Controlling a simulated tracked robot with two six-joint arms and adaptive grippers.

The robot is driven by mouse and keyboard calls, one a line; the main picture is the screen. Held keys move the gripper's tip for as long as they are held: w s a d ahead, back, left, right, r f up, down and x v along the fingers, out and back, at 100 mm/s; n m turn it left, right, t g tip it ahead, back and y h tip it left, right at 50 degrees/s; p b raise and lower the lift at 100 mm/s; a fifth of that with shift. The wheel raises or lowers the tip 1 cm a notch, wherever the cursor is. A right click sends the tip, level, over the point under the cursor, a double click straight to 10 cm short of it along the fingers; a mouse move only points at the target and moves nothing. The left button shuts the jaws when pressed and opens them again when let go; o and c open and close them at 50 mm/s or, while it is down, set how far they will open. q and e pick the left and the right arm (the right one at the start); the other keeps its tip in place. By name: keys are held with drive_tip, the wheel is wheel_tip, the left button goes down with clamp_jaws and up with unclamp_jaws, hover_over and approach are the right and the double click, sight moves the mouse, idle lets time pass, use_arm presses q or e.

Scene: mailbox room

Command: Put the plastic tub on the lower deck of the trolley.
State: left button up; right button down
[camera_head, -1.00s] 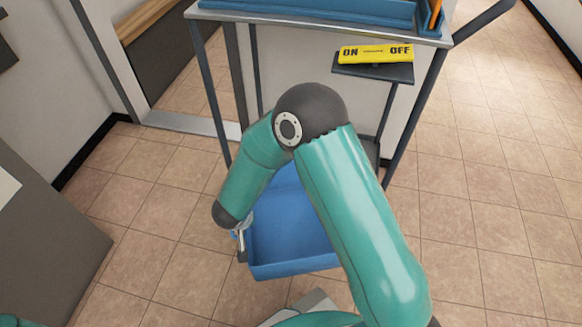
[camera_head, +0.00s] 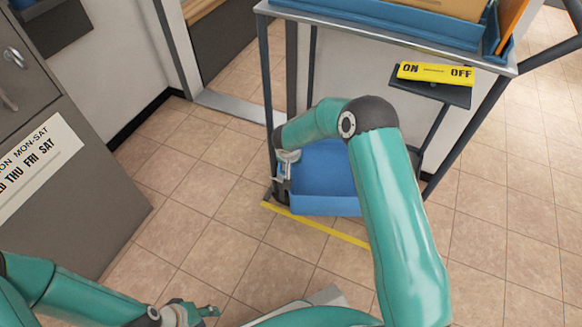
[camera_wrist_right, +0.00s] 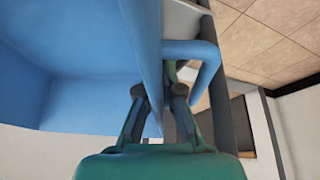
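The blue plastic tub (camera_head: 325,170) is between the trolley's legs, over the front of the lower deck (camera_head: 322,226), which has a yellow front edge. I cannot tell whether its base touches the deck. My right gripper (camera_head: 284,172) is at the tub's left side. In the right wrist view its fingers (camera_wrist_right: 160,95) straddle the tub's wall (camera_wrist_right: 143,45) beside a blue handle loop (camera_wrist_right: 205,62), shut on it. My right forearm hides the tub's right part. My left gripper (camera_head: 200,313) is low in the head view, apparently open and empty, partly cut off.
The trolley's upper deck (camera_head: 390,38) carries blue trays. A yellow ON/OFF sign (camera_head: 436,74) lies on a small dark shelf. A grey cabinet (camera_head: 70,190) stands at left. Tiled floor is clear in front and at right.

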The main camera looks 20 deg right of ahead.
drive_tip(key=shift+f+b, duration=0.5)
drive_tip(key=shift+f, duration=1.05)
drive_tip(key=shift+f, duration=0.1)
drive_tip(key=c, duration=1.3)
unclamp_jaws()
drive_tip(key=p+v, duration=0.2)
drive_tip(key=v, duration=1)
drive_tip(key=shift+p, duration=0.35)
